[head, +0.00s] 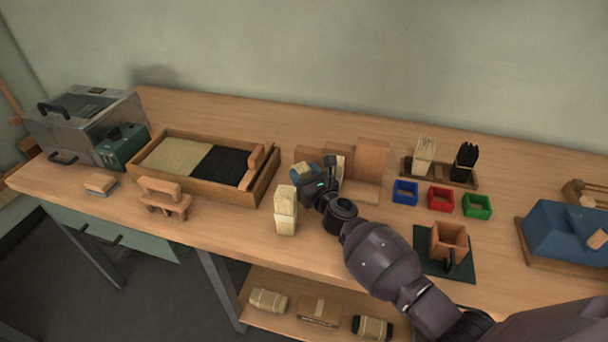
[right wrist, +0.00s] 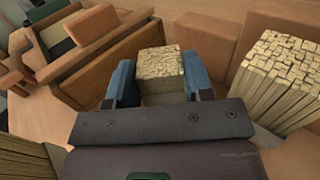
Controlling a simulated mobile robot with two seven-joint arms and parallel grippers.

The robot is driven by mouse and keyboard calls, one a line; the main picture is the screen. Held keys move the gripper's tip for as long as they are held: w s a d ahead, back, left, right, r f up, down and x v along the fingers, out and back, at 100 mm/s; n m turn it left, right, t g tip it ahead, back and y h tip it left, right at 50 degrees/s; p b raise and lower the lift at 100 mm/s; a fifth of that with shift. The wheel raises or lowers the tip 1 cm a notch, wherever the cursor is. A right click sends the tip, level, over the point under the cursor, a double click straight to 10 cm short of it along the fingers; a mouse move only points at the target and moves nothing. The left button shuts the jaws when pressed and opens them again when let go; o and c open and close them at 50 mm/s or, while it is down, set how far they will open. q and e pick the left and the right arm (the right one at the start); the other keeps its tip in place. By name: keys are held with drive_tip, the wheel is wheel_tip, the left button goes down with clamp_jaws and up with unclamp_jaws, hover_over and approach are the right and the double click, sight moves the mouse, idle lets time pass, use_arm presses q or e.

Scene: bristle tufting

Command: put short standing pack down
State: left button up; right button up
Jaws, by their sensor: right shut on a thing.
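My right gripper (head: 313,182) is shut on a short pack of cream bristles (head: 303,168), near the wooden blocks at the middle of the bench. In the right wrist view the short pack (right wrist: 160,66) is upright between the two blue fingers (right wrist: 160,85), its cut bristle ends facing up. Its lower part is mostly hidden, so I cannot tell whether its base touches the bench. A taller cream pack (head: 286,212) stands to the left and in front of the gripper. My left gripper is not in view.
Wooden blocks (head: 370,163) stand just behind and right of the gripper. Another bristle pack (right wrist: 280,75) is close on the right in the wrist view. A divided tray (head: 262,190) lies left. Blue, red and green bins (head: 440,199) are right. Bare bench lies around the taller pack.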

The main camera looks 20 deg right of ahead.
drive_tip(key=shift+f, duration=0.15)
drive_tip(key=o, duration=0.6)
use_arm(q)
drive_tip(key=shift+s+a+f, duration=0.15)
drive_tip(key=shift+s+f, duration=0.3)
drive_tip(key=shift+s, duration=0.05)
use_arm(e)
drive_tip(key=shift+o, duration=0.6)
drive_tip(key=shift+r, duration=0.3)
use_arm(q)
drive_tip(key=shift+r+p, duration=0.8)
drive_tip(key=shift+p, duration=0.1)
use_arm(e)
drive_tip(key=s, duration=0.4)
drive_tip(key=s+d, duration=0.1)
drive_tip(key=s, duration=0.3)
drive_tip(key=s+d, duration=0.1)
drive_tip(key=s, duration=0.2)
drive_tip(key=shift+s+d+f, duration=0.1)
drive_tip(key=shift+s+d, duration=0.05)
drive_tip(key=shift+s, duration=0.25)
